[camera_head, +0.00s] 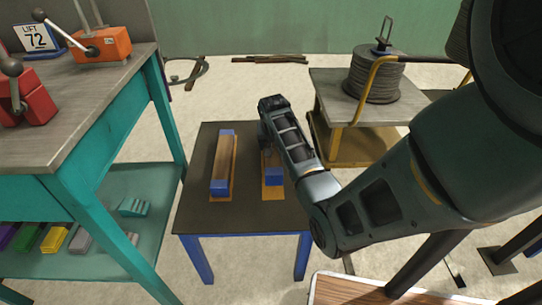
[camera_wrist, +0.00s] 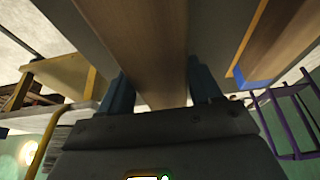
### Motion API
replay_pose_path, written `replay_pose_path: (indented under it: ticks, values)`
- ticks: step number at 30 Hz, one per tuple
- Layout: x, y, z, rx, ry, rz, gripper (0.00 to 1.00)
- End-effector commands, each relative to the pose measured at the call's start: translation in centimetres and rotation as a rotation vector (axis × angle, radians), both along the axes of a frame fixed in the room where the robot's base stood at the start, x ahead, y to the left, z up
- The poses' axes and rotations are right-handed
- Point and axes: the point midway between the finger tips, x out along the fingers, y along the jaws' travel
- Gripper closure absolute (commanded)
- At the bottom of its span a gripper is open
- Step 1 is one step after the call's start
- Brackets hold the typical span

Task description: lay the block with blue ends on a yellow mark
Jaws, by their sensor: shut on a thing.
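A dark-topped low table (camera_head: 250,215) with blue legs bears two wooden blocks with blue ends. The left block (camera_head: 224,160) lies lengthwise over a yellow mark, whose edge shows around it; it also shows in the wrist view (camera_wrist: 280,40). The right block (camera_head: 273,177) is under my gripper (camera_head: 267,143), its near blue end over the right yellow mark (camera_head: 272,193). In the wrist view my gripper's fingers (camera_wrist: 160,88) are shut on the sides of this block's wooden middle (camera_wrist: 140,40). My arm hides its far part. I cannot tell whether it touches the mark.
A teal workbench (camera_head: 105,115) with levers on top and coloured pieces on its lower shelf stands at the left. A cart (camera_head: 335,90) with a cable reel (camera_head: 373,78) and a yellow rail stands behind at the right. Bare floor lies between.

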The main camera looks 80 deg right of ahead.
Motion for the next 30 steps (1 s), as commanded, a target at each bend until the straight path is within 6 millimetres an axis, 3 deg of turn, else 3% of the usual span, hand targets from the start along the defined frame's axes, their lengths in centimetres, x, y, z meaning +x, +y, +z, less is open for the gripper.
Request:
replay_pose_path:
  ticks: [5,13,24,25,30]
  values:
    - [0.4,-0.2,-0.7,-0.001,-0.001,-0.001,0.86]
    - [0.4,-0.2,-4.1,-0.001,0.000,0.000,0.86]
    - [0.4,-0.1,-4.4,-0.001,-0.001,0.000,0.86]
    - [0.3,-0.1,-4.5,0.001,0.000,0.000,0.34]
    - [0.3,-0.1,-4.4,0.001,0.000,0.000,0.18]
